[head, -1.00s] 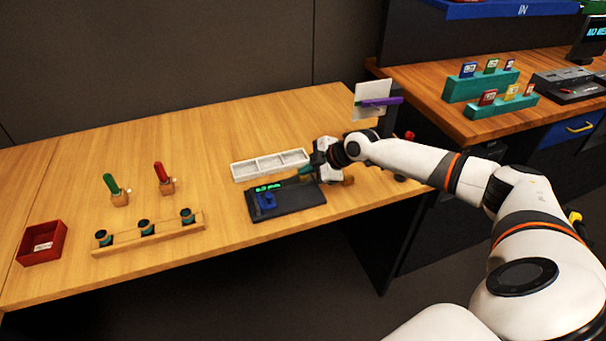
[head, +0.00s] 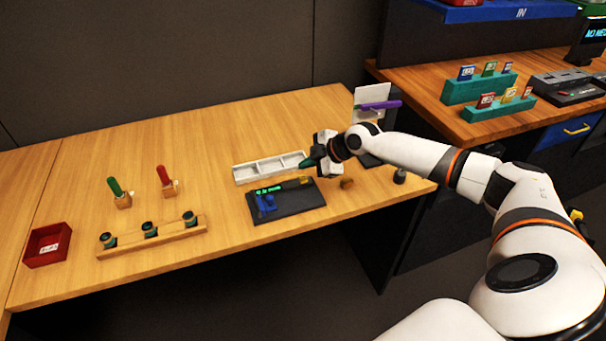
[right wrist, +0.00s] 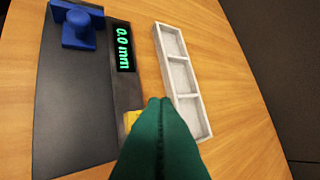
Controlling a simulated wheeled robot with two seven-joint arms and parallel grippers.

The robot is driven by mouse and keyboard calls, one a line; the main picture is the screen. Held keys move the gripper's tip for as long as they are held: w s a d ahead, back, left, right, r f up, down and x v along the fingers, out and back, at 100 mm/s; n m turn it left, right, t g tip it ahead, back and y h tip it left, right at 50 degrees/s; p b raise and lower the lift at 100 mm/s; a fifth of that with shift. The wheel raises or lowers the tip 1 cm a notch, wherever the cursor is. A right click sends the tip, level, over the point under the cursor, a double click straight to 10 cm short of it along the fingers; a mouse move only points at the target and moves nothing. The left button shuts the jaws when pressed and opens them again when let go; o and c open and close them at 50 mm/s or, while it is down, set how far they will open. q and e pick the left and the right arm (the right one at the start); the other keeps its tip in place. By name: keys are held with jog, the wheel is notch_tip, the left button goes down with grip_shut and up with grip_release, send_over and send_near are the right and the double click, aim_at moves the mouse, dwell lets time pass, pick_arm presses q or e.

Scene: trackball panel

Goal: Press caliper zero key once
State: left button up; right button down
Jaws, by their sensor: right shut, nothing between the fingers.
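The caliper (head: 287,205) is a dark flat panel on the wooden table, with a blue piece (head: 266,203) at its left. Its green display (right wrist: 123,47) reads 0.0 mm in the right wrist view. A yellow key (right wrist: 131,120) shows beside the display there, partly hidden by the green fingers. My right gripper (head: 304,165) is shut and empty. Its green fingertips (right wrist: 160,101) are above the back right of the panel, apart from the key in the head view. My left gripper is not in view.
A white divided tray (head: 270,168) lies just behind the panel. A wooden rack (head: 152,238), red and green-handled tools and a red box (head: 47,245) stand at the left. A purple-topped stand (head: 375,104) is behind my right arm. The table's back left is clear.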

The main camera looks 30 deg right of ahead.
aim_at(307, 183)
notch_tip(307, 183, up, 3)
jog(key=shift+r+p, duration=0.2)
jog(key=shift+p, duration=0.75)
